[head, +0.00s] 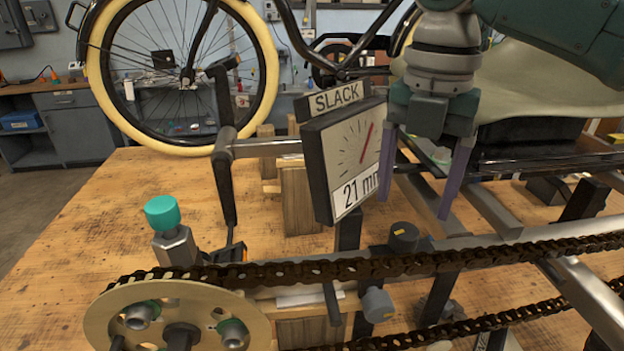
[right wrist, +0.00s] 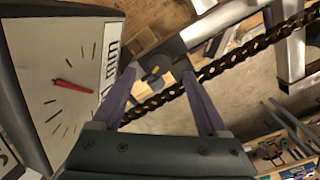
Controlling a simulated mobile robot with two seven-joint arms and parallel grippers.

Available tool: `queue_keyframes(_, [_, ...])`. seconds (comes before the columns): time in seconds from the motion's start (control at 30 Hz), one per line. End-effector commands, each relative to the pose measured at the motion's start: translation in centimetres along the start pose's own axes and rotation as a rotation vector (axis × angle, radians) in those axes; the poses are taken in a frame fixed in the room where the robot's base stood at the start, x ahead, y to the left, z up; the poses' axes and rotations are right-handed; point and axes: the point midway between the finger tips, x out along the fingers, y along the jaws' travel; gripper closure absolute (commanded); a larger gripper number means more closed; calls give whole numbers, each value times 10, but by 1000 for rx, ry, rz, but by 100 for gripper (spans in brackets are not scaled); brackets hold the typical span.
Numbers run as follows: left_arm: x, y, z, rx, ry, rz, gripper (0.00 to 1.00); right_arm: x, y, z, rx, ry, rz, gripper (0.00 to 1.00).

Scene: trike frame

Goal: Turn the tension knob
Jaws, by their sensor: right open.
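My left gripper is not in view.
A chain (head: 330,268) runs from a pale sprocket (head: 180,315) at front left to the right. A teal-capped post (head: 162,213) stands behind the sprocket. A cream-tyred wheel (head: 95,70) is at back left. The wooden bench (head: 80,240) is clear at left.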

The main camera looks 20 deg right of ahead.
Motion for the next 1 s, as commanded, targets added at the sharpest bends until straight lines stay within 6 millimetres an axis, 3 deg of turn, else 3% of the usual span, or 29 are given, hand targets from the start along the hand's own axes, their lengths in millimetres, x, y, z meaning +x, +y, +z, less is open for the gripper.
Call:
queue_keyframes(0.3, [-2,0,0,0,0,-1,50,56,0,-1,2,1,-1,24])
queue_keyframes(0.7, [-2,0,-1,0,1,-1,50,68,0,0,1,-2,0,24])
queue_keyframes(1.0, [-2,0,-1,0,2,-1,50,68,0,0,1,-2,1,55])
